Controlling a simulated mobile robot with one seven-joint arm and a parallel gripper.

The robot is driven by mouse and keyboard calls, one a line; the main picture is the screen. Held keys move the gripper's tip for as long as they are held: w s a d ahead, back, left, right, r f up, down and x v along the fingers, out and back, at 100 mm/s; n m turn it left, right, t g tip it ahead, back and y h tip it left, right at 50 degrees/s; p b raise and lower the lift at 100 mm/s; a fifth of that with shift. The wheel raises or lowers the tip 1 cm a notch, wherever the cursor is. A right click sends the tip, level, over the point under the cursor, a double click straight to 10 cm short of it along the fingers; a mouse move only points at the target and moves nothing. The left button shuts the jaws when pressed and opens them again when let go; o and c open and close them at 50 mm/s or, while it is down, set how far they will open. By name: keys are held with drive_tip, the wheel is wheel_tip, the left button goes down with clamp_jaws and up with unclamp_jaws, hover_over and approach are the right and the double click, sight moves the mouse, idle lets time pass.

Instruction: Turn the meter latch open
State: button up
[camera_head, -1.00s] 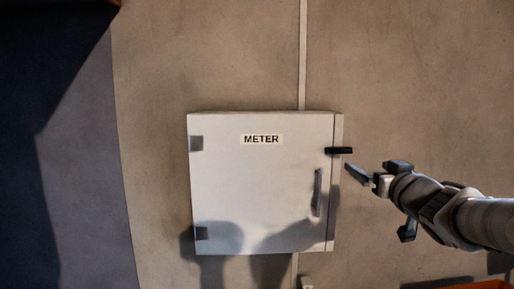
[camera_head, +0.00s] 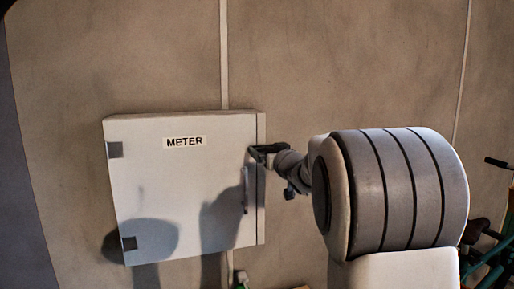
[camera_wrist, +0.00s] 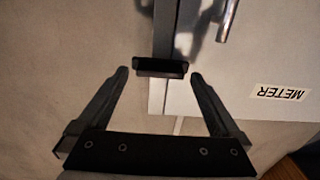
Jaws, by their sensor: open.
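The white meter box (camera_head: 200,195) is on the wall, its door shut, with a METER label (camera_head: 185,142) near the top. The black latch (camera_wrist: 161,67) lies across the door's edge in the wrist view, at right angles to the seam. My gripper (camera_wrist: 159,74) is open, with one finger on each side of the latch. The latch sits level with the fingertips, and no contact shows. In the head view my gripper (camera_head: 264,151) is at the box's upper right edge, where it and the latch merge into one dark shape.
A metal door handle (camera_head: 245,190) stands out below the latch; it also shows in the wrist view (camera_wrist: 228,20). Dark and green items (camera_head: 490,250) stand at the far right. The wall around the box is bare apart from thin vertical strips.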

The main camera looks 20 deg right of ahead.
drive_tip(key=shift+w, duration=0.55)
drive_tip(key=c, duration=1.3)
